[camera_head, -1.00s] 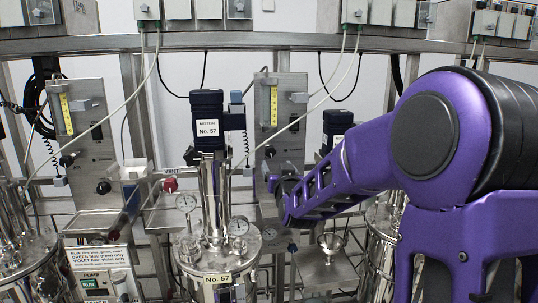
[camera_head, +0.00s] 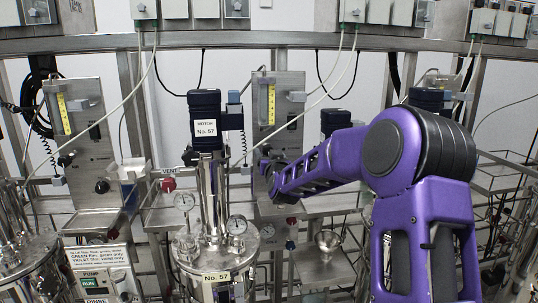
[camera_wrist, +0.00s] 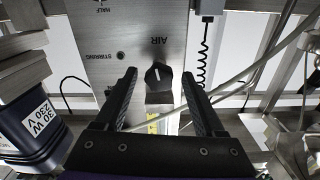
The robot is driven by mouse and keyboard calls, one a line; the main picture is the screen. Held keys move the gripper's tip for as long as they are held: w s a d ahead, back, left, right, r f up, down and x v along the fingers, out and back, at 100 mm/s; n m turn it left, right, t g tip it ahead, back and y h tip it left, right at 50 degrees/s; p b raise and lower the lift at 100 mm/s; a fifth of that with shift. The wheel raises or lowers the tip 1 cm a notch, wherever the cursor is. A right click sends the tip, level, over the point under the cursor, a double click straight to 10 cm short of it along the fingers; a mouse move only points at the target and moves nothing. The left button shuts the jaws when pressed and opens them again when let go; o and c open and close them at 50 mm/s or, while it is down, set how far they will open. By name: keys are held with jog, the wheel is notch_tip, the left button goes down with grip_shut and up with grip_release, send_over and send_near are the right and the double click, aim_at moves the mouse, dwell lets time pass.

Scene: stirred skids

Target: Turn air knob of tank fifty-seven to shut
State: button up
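The air knob (camera_wrist: 158,75) is black with a white pointer line, on a steel panel (camera_wrist: 110,45) marked AIR, seen upside down in the wrist view. Its pointer line stands roughly along the panel's length, slightly tilted. My gripper (camera_wrist: 159,82) is open, with one finger on each side of the knob in the picture; I cannot tell whether they touch it. In the head view my gripper (camera_head: 266,168) is at the panel (camera_head: 282,105) right of the No. 57 motor (camera_head: 205,115), and the knob cannot be made out. Tank fifty-seven (camera_head: 185,249) stands below.
Pressure gauges (camera_head: 184,201) stand on the tank lid. A yellow-scaled flow meter (camera_head: 271,104) is on the panel. A pale hose (camera_head: 313,118) crosses in front of the panel. A small steel funnel (camera_head: 327,241) stands right of the tank.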

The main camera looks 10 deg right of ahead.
grip_shut()
jog(key=shift+m+b, duration=1.5)
jog(key=shift+b, duration=0.5)
jog(key=shift+o, duration=0.5)
grip_release()
jog(key=s+b, duration=0.1)
jog(key=s, duration=1.6)
jog(key=shift+s, duration=0.25)
